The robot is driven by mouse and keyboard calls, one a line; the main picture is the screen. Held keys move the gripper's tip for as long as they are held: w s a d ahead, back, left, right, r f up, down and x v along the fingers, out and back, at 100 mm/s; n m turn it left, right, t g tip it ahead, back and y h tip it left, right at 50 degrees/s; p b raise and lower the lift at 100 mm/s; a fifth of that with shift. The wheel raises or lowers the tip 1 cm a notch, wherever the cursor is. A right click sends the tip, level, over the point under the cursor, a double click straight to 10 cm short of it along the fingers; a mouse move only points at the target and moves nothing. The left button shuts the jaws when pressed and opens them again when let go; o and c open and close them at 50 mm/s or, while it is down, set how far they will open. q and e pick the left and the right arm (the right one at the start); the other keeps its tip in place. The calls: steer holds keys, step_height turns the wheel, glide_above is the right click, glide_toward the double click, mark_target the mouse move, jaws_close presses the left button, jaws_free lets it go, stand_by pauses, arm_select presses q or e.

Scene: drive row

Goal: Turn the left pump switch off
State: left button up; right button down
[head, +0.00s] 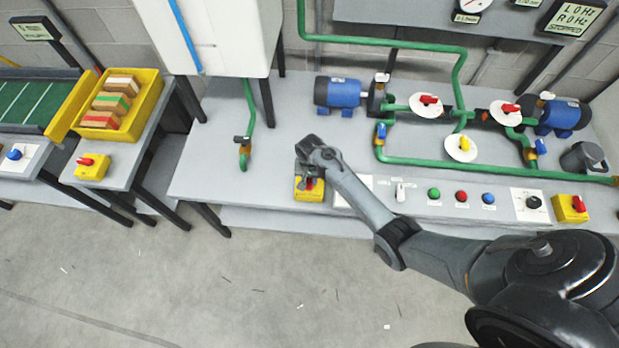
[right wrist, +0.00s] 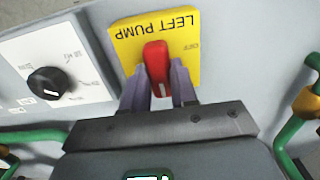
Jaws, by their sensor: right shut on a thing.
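The left pump switch is a red handle (right wrist: 156,62) on a yellow plate (right wrist: 183,38) marked LEFT PUMP, in the right wrist view. In the head view its yellow box (head: 309,194) sits at the front left of the pump bench, partly hidden by my right gripper (head: 310,178). My right gripper (right wrist: 158,85) is shut on the red handle, with one finger on each side of it. The white mark on the handle points toward the gripper's palm, away from the lettering. OFF shows small at the plate's right side. My left gripper is not in view.
A black knob (right wrist: 47,82) on a white plate is beside the switch. Green, red and blue buttons (head: 461,196) and another yellow switch box (head: 571,208) line the bench front. Green pipes (head: 440,162) and blue pumps (head: 338,92) stand behind. Floor in front is clear.

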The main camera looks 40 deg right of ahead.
steer(key=shift+r+n+p, duration=0.15)
steer(key=shift+n+p, duration=1.5)
steer(key=shift+n, duration=0.15)
steer(key=n+p, duration=0.2)
steer(key=n, duration=0.2)
steer(key=shift+n, duration=0.3)
steer(key=n, duration=0.4)
steer(key=shift+n+p, duration=0.3)
steer(key=shift+p, duration=0.1)
steer(key=n, duration=0.4)
steer(key=shift+f, duration=0.2)
steer(key=shift+n, duration=0.6)
steer(key=c, duration=0.9)
jaws_free()
